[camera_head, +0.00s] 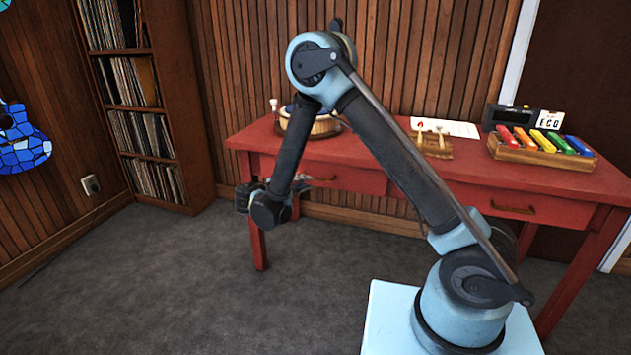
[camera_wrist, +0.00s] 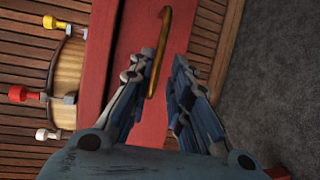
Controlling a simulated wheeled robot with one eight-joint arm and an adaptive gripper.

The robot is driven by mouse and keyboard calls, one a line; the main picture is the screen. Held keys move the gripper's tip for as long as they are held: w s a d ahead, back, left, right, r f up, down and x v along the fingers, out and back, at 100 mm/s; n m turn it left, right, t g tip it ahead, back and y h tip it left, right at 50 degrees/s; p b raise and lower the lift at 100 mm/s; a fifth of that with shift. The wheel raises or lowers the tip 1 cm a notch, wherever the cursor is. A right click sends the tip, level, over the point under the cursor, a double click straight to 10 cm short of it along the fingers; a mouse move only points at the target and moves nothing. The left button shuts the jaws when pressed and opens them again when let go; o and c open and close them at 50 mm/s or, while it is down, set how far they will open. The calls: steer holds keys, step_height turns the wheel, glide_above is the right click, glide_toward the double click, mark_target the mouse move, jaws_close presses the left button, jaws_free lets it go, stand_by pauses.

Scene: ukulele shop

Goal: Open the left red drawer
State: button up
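The red table (camera_head: 355,150) has a left red drawer (camera_head: 358,180) in its front, which looks closed. Its brass-coloured handle (camera_wrist: 164,28) shows in the wrist view, running lengthwise up the red drawer front (camera_wrist: 130,40). My gripper (camera_wrist: 162,60) is open, its two fingers apart on either side of the handle's lower part in that view. I cannot tell whether either finger touches the handle.
A right drawer handle (camera_head: 513,208) is on the same table front. On the tabletop are a round wooden object (camera_head: 325,127), a wooden stand with pegs (camera_head: 432,147), a coloured xylophone (camera_head: 545,143) and a dark clock-like box (camera_head: 508,117). Grey carpet (camera_head: 190,275) in front is clear.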

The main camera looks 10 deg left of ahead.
mark_target(316, 178)
steer(key=x, duration=0.8)
